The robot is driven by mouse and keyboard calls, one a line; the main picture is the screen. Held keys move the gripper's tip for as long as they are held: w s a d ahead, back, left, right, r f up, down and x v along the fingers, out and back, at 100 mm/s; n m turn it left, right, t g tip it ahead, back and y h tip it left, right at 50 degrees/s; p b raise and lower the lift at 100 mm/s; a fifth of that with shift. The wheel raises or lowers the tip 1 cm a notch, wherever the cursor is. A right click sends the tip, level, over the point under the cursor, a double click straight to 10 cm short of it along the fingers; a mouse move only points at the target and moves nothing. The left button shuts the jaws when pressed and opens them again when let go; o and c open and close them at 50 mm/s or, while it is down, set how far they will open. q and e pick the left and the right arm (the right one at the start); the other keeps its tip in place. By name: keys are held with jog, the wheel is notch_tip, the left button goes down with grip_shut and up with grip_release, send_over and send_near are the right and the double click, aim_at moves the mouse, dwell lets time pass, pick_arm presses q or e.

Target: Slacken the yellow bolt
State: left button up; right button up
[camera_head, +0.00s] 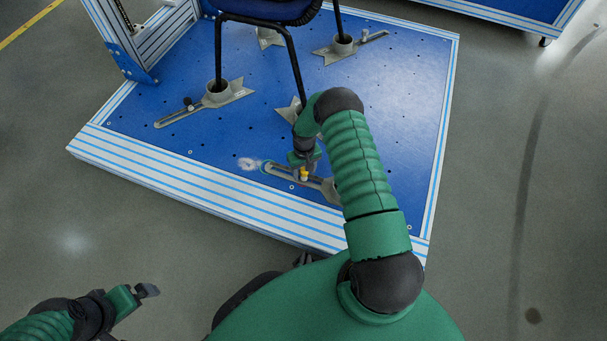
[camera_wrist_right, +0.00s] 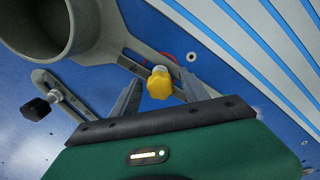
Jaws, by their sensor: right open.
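The yellow bolt (camera_head: 304,174) sits on a grey slotted clamp bar (camera_head: 283,173) near the front edge of the blue platform. In the right wrist view the yellow bolt head (camera_wrist_right: 159,84) shows between the two fingers of my right gripper (camera_wrist_right: 160,95), which is open. The fingers stand to either side of the bolt, with gaps visible. In the head view my right gripper (camera_head: 304,163) is above the clamp bar and partly hides it. My left gripper (camera_head: 147,292) is at the lower left, away from the platform; its jaw opening cannot be made out.
The blue platform (camera_head: 200,140) has striped aluminium edges and several holes. A chair (camera_head: 270,10) stands on it with its legs in grey cup clamps (camera_head: 217,90). A black knob (camera_wrist_right: 38,109) sits on a neighbouring slotted bar. Open grey floor lies right and front.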

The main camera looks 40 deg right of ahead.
jog(key=m, duration=1.1)
grip_shut()
jog(key=n, duration=0.2)
jog(key=shift+n+p, duration=0.35)
jog(key=shift+n, duration=0.65)
jog(key=n, duration=0.8)
